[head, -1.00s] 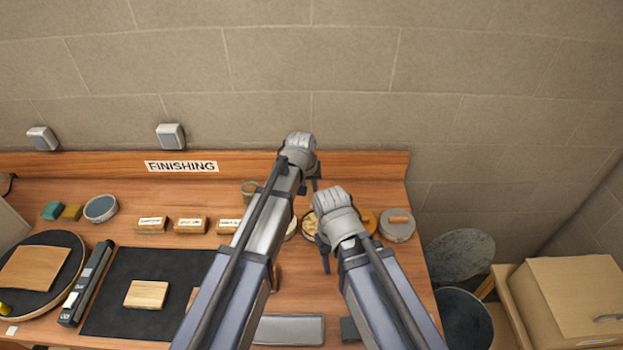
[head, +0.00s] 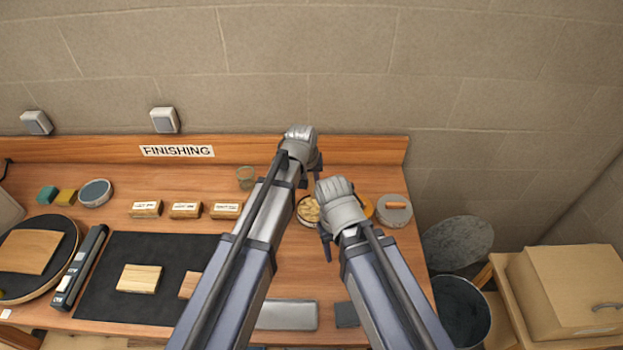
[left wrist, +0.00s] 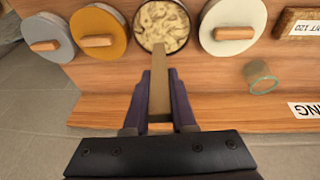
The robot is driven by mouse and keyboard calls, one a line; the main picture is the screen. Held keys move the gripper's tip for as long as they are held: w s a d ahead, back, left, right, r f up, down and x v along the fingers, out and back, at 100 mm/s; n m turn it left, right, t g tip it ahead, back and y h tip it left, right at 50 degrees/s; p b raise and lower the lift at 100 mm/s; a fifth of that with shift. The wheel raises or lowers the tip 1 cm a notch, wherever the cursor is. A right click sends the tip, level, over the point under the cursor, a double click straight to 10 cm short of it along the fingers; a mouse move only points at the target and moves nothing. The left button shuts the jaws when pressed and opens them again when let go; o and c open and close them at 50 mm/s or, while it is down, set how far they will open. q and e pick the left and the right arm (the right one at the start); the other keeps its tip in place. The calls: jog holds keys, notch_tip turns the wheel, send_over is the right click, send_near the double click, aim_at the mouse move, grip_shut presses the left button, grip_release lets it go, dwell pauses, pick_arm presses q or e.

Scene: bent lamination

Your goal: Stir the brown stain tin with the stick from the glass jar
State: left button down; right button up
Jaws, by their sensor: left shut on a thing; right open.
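My left gripper (left wrist: 158,100) is shut on a flat brown stick (left wrist: 159,82). The stick points toward an open tin (left wrist: 163,22) with swirled cream and brown contents. Its far end overlaps the tin's near edge in the left wrist view; I cannot tell whether it touches the contents. The open tin also shows in the head view (head: 307,211), partly behind my arms. The glass jar (left wrist: 262,77) stands near the back ledge, apart from the stick, and looks empty; it also shows in the head view (head: 246,178). My right gripper (head: 328,243) is open in front of the tins.
Lidded tins with wooden handles flank the open one: orange (left wrist: 97,30), grey (left wrist: 47,37) and pale (left wrist: 233,27). Labelled wooden blocks (head: 186,210) line the bench to the left. A black mat (head: 105,290) lies further left. A bin (head: 461,312) stands beyond the bench's right edge.

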notch_tip(320, 180, down, 7)
jog(key=b, duration=0.6)
dwell(0.6)
